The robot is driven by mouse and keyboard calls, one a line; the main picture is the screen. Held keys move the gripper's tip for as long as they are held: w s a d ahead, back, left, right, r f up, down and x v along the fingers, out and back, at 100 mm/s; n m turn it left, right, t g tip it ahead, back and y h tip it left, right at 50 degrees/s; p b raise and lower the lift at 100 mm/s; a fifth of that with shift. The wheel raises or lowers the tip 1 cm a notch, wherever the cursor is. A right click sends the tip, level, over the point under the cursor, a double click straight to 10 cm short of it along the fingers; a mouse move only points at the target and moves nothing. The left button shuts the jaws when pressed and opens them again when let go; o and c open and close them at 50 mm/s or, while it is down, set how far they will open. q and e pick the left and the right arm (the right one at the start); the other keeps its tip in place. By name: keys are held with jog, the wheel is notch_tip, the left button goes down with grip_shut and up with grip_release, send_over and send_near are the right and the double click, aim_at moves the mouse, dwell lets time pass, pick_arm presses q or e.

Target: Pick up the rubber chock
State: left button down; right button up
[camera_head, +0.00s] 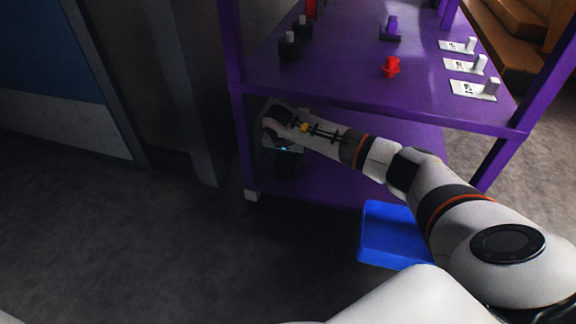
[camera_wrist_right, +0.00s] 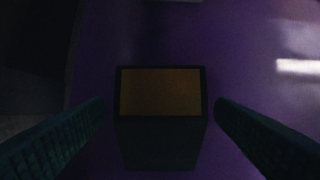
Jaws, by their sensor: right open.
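A dark block with a brown top face, which I take for the rubber chock (camera_wrist_right: 160,92), stands on the purple lower shelf in the right wrist view. My right gripper (camera_wrist_right: 160,106) is open, with one finger on each side of the block and a visible gap on both sides. In the head view my right gripper (camera_head: 282,148) is at the left end of the lower shelf, under the upper shelf. A dark shape, apparently the block (camera_head: 289,165), shows just below it, mostly in shadow. My left gripper is not in view.
The purple rack's upper shelf (camera_head: 340,85) is close above my right arm. A blue bin (camera_head: 395,252) is below my arm.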

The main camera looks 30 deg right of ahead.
aim_at(288, 155)
jog(key=b+x, duration=0.1)
jog(key=x, duration=0.2)
jog(key=c, duration=1.2)
jog(key=shift+c, duration=0.2)
jog(key=shift+r, duration=0.2)
